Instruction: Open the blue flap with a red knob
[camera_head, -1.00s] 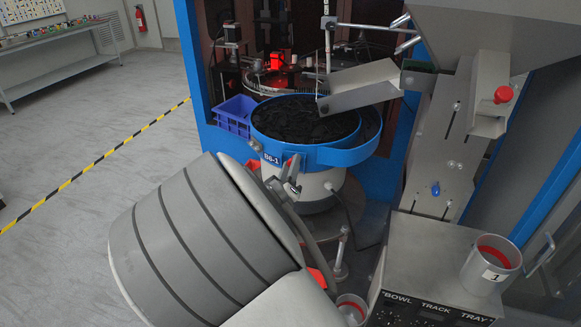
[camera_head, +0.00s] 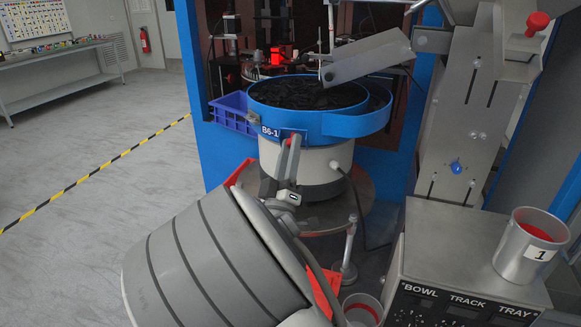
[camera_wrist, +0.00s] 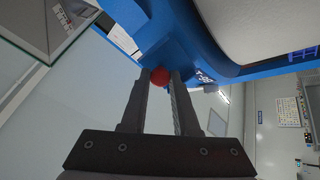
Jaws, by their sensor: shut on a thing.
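The blue bowl feeder (camera_head: 345,124), marked B6-1, stands ahead with dark parts inside. In the wrist view a round red knob (camera_wrist: 160,77) sits between my fingertips, against a blue flap (camera_wrist: 160,35) on the bowl's blue side. My gripper (camera_wrist: 160,80) is shut on the knob. In the head view my gripper (camera_head: 291,143) reaches up to the bowl's front wall, right of the label. The knob is mostly hidden there, and I cannot tell the flap's edges or whether it stands ajar.
A blue crate (camera_head: 233,112) is left of the bowl. A control box (camera_head: 470,255) bearing a grey cup (camera_head: 515,258) stands at right. A sloped metal chute (camera_head: 370,60) hangs above the bowl. Another cup (camera_head: 362,310) is low in front. The floor at left is clear.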

